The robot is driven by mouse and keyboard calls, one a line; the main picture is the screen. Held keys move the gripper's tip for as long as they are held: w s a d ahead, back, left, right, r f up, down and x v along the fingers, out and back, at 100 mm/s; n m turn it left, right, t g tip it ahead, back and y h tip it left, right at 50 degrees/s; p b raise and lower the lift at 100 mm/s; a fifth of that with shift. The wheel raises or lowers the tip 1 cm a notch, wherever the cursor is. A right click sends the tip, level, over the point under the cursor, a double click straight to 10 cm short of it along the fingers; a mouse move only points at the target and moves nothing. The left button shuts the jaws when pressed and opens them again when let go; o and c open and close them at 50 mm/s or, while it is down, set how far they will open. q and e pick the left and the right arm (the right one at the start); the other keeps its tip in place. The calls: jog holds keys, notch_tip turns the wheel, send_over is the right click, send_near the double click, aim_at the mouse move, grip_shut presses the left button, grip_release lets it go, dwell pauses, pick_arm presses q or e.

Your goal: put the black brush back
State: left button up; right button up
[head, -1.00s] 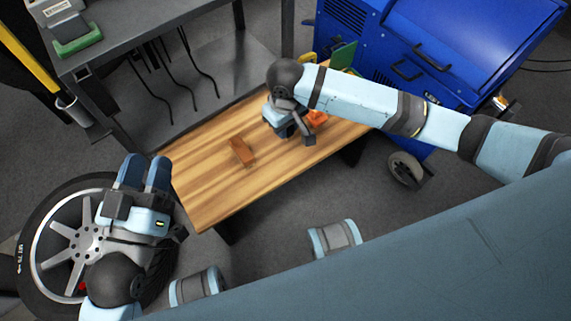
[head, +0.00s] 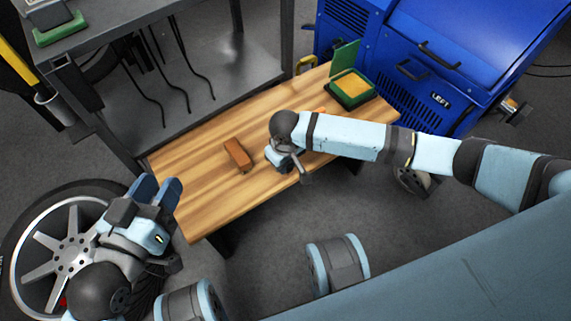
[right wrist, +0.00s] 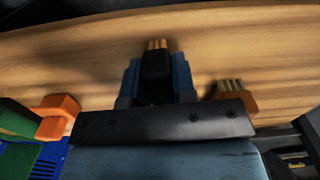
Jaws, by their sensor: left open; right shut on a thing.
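The black brush (right wrist: 157,65), with pale yellow bristles, shows between the fingers of my right gripper (right wrist: 157,78) in the right wrist view. The gripper is shut on it over the wooden bench (head: 200,190). In the head view my right gripper (head: 284,160) is near the bench's front edge, and the brush is hidden there. I cannot tell whether the brush touches the bench. My left gripper (head: 157,190) is open and empty, off the bench's left end above the wheel.
A brown brush (head: 238,155) lies left of my right gripper; it also shows in the right wrist view (right wrist: 232,97). An orange object (right wrist: 57,118) is on the other side. An open green box (head: 350,90) with yellow contents stands at the bench's far right, by a blue machine (head: 440,60).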

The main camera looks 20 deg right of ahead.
pick_arm(q)
jog(key=shift+r, duration=0.1)
pick_arm(e)
jog(key=o, duration=0.8)
jog(key=shift+f, duration=0.1)
jog(key=shift+o, duration=0.2)
pick_arm(q)
notch_tip(320, 180, up, 8)
jog(key=t+p, duration=0.3)
jog(key=p, duration=0.2)
jog(key=shift+a+n, duration=0.35)
jog(key=shift+n, duration=0.05)
pick_arm(e)
notch_tip(320, 180, up, 12)
jog(key=shift+r, duration=0.2)
pick_arm(q)
jog(key=shift+f, duration=0.2)
